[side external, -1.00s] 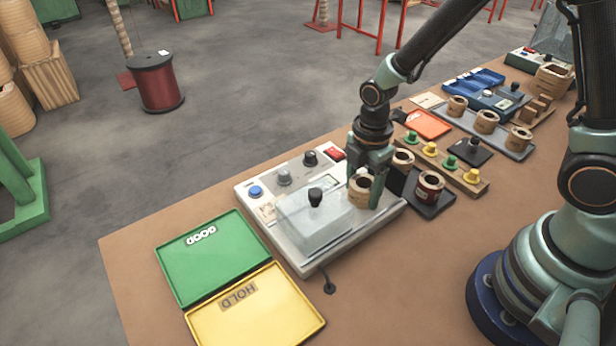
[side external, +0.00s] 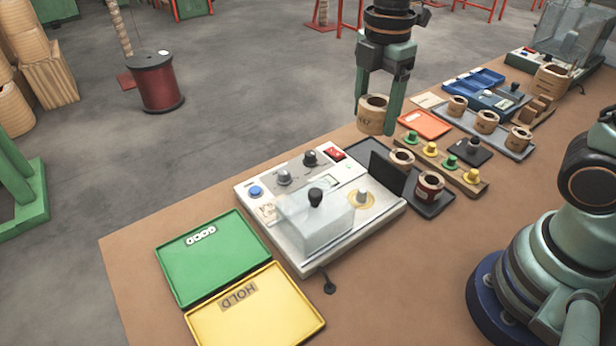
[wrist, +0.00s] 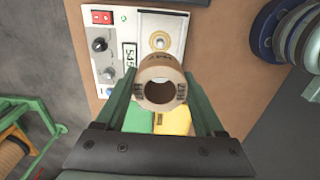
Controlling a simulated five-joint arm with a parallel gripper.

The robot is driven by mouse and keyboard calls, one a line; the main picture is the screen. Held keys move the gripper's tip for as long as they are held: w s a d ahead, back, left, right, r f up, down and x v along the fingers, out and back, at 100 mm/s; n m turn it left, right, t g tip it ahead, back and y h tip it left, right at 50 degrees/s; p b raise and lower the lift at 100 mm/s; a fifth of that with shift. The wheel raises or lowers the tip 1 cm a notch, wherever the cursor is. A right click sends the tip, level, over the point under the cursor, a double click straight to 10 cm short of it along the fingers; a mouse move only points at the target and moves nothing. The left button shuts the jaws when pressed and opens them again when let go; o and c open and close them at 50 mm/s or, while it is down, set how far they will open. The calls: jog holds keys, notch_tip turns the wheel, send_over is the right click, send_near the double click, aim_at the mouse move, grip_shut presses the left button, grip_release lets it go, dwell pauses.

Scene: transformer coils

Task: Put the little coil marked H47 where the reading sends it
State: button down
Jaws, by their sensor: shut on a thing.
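My gripper (side external: 382,112) is shut on the tan coil (side external: 371,122), whose side mark reads like H47, and holds it in the air above the back of the tester. In the wrist view the coil (wrist: 160,88) sits between the two green fingers (wrist: 160,100). The white tester (side external: 300,262) has knobs, a blue button, a red switch, a clear cover and an empty round seat (side external: 361,198). Its small display (wrist: 130,56) shows digits like 545, hard to read for certain. The green GOOD tray (side external: 215,262) and yellow HOLD tray (side external: 255,312) lie empty at the front left.
A dark tray (side external: 432,204) beside the tester holds two coils, one dark red. An orange tray (side external: 426,124), a rack of green and yellow pegs (side external: 450,160) and a grey tray (side external: 487,138) of coils stand toward the back right.

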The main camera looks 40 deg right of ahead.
jog(key=r, duration=0.2)
jog(key=n, duration=0.8)
send_over(276, 307)
notch_tip(276, 307, down, 2)
notch_tip(276, 307, down, 20)
jog(key=shift+f, duration=0.1)
jog(key=shift+f, duration=0.1)
